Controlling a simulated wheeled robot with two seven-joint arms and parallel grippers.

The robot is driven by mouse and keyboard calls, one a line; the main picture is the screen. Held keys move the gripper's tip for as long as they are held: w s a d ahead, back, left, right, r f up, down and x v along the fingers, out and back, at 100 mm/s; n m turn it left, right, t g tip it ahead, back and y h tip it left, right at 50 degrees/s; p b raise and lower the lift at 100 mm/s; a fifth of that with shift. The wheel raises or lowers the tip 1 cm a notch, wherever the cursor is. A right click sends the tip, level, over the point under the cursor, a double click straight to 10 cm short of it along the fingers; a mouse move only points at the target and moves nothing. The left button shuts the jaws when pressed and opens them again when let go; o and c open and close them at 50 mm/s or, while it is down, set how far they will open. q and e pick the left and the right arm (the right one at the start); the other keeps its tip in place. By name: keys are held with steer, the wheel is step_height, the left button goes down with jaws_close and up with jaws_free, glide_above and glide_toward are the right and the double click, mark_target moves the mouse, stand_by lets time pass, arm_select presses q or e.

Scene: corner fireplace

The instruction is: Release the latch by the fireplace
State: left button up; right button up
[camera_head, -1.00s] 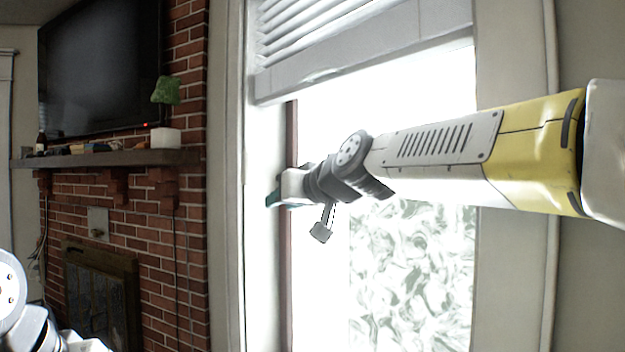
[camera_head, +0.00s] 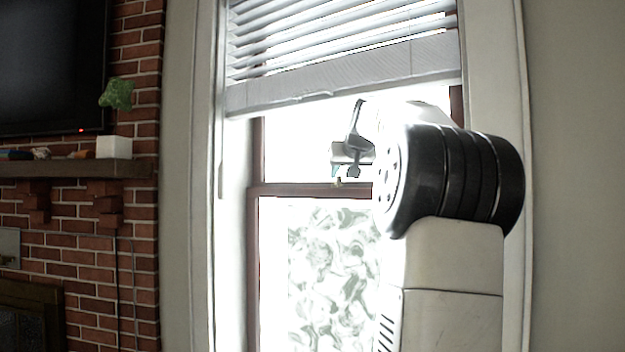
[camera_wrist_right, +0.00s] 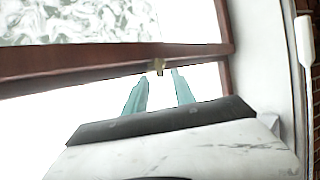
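The latch is a small brass-coloured piece (camera_head: 338,183) on the dark red-brown middle rail of the window. In the right wrist view the latch (camera_wrist_right: 159,67) sits on the rail just beyond my fingertips, between their lines. My right gripper (camera_head: 337,170) is up at the window, just above the latch in the head view and partly hidden by my wrist. In the wrist view its two teal fingers (camera_wrist_right: 159,80) are apart with nothing between them. I cannot tell whether they touch the latch. My left gripper is not in view.
The window rail (camera_head: 300,190) crosses below a half-raised blind (camera_head: 340,85). A brick fireplace with a wooden mantel (camera_head: 80,169) stands to the left, with a white-potted plant (camera_head: 114,147) on it. Plain wall is at the right.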

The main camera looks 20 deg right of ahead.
mark_target(338, 177)
steer(key=shift+x, duration=2.3)
steer(key=shift+c, duration=0.4)
jaws_close()
